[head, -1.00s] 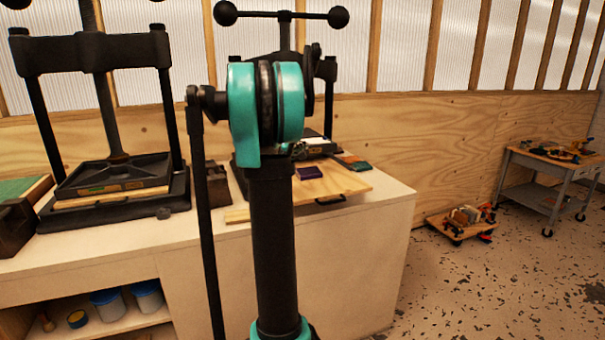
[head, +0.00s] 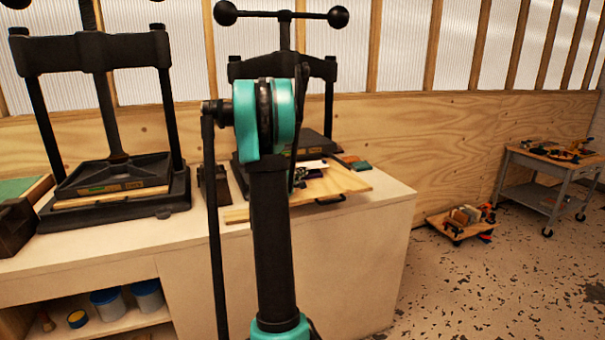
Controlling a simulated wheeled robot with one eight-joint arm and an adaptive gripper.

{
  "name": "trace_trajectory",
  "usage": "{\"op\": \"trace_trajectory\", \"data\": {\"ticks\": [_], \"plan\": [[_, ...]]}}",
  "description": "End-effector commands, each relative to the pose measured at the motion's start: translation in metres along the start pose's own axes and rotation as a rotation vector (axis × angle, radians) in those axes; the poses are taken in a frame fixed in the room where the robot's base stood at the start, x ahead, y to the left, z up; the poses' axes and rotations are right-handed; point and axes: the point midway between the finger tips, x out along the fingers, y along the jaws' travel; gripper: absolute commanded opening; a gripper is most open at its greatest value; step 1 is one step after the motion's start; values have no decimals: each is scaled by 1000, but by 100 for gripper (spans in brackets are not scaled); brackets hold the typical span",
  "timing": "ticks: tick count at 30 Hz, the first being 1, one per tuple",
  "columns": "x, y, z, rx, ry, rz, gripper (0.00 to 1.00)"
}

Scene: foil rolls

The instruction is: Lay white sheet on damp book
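My gripper (head: 300,176) is a small dark shape just right of my arm, low over the wooden board (head: 348,181) in front of the right-hand press. My arm hides much of it, and its fingers are too small to tell open from shut. A small white patch (head: 312,165), perhaps the white sheet, shows beside and behind the gripper. I cannot tell whether it is held or lying down. A sliver of dark purple by the gripper may be the book, mostly hidden.
The right-hand press (head: 318,68) stands behind the board, and another black press (head: 120,185) stands at left. Small coloured books (head: 357,163) lie right of the right-hand press. The bench front (head: 350,255) ends at right; the floor beyond has a low dolly (head: 460,222) and a cart (head: 548,165).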

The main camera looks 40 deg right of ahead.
Motion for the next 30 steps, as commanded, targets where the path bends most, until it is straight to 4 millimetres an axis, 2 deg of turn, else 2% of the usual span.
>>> {"op": "trace_trajectory", "data": {"ticks": [17,23,30], "plan": [[0,-14,0,3,0,-3,0],[0,-15,-1,5,1,-4,26],[0,-15,-1,5,1,-4,26]]}}
